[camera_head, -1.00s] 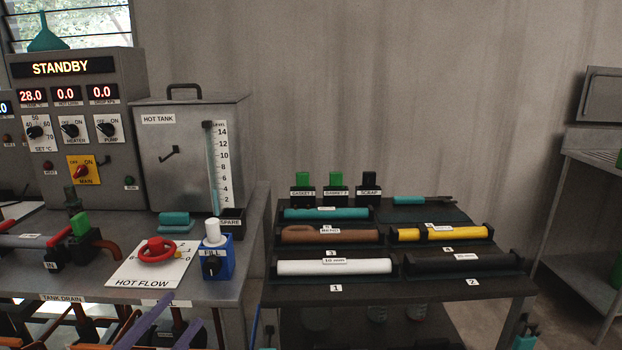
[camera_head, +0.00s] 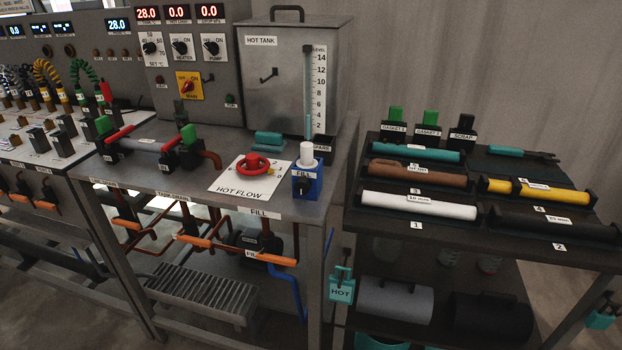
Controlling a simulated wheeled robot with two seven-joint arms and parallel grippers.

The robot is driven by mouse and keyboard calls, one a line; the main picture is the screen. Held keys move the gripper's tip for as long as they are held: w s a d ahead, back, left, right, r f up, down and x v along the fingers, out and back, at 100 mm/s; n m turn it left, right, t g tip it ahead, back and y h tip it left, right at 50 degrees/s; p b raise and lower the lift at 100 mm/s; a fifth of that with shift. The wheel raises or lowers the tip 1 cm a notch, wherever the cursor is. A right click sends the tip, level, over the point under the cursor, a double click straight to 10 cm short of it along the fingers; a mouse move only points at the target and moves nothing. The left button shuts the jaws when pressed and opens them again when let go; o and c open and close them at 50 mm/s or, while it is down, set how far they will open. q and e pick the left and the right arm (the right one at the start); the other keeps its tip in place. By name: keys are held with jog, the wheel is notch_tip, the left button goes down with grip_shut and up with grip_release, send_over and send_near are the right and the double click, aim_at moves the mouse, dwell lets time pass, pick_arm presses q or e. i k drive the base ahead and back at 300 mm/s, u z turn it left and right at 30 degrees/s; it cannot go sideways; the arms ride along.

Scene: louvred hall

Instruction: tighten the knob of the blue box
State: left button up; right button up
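The blue box (camera_head: 313,184) stands at the front right corner of the metal bench (camera_head: 225,203), labelled FILL. A black knob (camera_head: 302,187) is on its front face, and a white cylindrical cap (camera_head: 307,153) stands on its top. The knob's exact turn is too small to read. Neither of my grippers shows in this view.
Left of the box, a red handwheel (camera_head: 258,165) sits on a white HOT FLOW plate (camera_head: 232,182). The hot tank (camera_head: 270,80) stands behind. To the right, a dark rack table (camera_head: 450,226) holds several rolls.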

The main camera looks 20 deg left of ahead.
aim_at(302, 185)
jog(key=u, duration=0.55)
jog(key=k, duration=1.3)
jog(key=z, duration=0.25)
jog(key=i, duration=0.9)
jog(key=z, duration=0.2)
